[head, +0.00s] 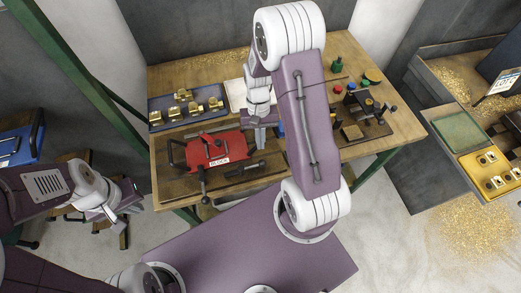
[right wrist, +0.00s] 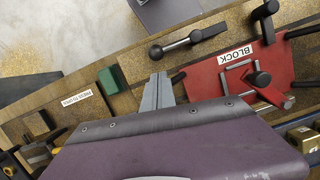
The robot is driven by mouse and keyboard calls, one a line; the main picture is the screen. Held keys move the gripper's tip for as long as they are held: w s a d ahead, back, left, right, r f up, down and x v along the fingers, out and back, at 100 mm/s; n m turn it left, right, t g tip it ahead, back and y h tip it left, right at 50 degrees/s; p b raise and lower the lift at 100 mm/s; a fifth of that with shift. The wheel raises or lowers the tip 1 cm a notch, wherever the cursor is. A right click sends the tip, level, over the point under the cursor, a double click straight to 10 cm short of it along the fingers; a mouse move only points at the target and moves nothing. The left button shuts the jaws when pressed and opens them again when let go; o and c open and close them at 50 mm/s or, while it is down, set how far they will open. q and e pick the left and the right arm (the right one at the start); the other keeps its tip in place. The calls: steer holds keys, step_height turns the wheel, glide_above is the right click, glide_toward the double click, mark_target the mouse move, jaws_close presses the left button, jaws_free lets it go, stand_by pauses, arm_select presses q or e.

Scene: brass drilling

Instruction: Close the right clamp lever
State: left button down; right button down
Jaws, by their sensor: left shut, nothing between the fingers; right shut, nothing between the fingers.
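The red fixture labelled BLOCK (head: 212,150) sits on the wooden bench, and it also shows at the right of the right wrist view (right wrist: 290,65). A lever with a black grip (head: 245,170) lies low in front of its right end; in the right wrist view this lever (right wrist: 190,40) has a round metal end. Another lever (head: 203,184) points toward the bench's front edge. My right gripper (head: 262,136) is shut and empty just right of the fixture; its fingers (right wrist: 156,92) are apart from the lever. My left gripper (head: 122,212) is shut and empty, off the bench's left front.
A blue tray (head: 158,127) with brass parts stands behind the fixture. A dark block station (head: 375,128) and coloured knobs are at the right. A green block (right wrist: 110,78) lies near my right fingers. A side table (head: 452,165) with yellow tray stands further right.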

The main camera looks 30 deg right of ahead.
steer(key=x, duration=0.4)
steer(key=shift+s, duration=0.1)
steer(key=shift+a+f, duration=0.1)
steer(key=shift+f, duration=0.2)
